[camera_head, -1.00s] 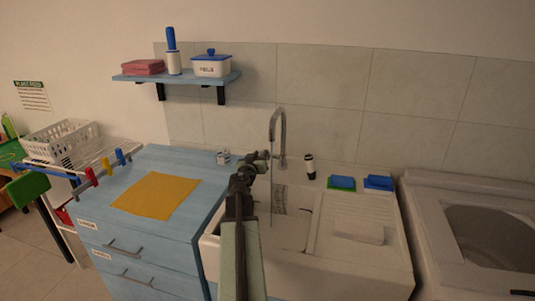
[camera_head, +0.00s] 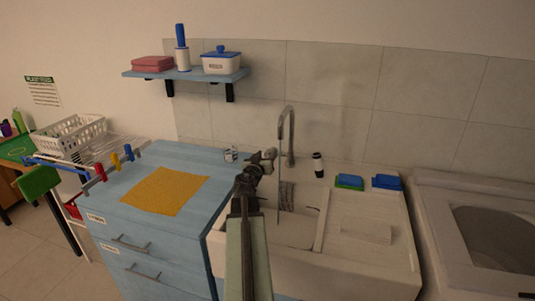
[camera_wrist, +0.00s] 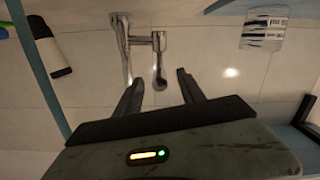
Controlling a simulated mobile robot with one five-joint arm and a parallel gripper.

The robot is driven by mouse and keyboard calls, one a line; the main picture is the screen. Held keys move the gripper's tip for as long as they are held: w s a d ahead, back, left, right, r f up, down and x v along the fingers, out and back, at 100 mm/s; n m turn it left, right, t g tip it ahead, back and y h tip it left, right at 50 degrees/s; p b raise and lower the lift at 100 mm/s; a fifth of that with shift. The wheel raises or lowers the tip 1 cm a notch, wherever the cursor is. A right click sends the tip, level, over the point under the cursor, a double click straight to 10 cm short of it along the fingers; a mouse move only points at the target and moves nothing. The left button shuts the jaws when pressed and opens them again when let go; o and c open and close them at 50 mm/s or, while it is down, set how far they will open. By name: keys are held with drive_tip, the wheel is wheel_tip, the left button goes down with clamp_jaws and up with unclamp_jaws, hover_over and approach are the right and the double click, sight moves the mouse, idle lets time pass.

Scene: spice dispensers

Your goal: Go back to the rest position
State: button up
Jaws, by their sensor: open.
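My gripper (camera_head: 262,162) is at the end of my raised arm, in front of the sink (camera_head: 295,230) and left of the faucet (camera_head: 288,135) in the head view. In the wrist view my gripper (camera_wrist: 158,90) shows two dark fingers spread apart with nothing between them. The faucet's metal fittings (camera_wrist: 140,45) show on the tiled wall beyond the fingers. A small patterned cup (camera_head: 231,154) stands at the back of the blue cabinet, left of my gripper. What seems to be the same cup (camera_wrist: 265,28) shows at the upper right in the wrist view.
A yellow cloth (camera_head: 165,190) lies on the blue cabinet (camera_head: 150,245). A dark-and-white bottle (camera_head: 318,165) and two sponges (camera_head: 350,182) stand behind the sink. A washing machine (camera_head: 440,220) stands at right.

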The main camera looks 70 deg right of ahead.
drive_tip(key=a, duration=0.5)
drive_tip(key=shift+s+a+r, duration=0.1)
drive_tip(key=shift+s+r, duration=0.15)
drive_tip(key=shift+s, duration=0.1)
drive_tip(key=shift+w, duration=0.1)
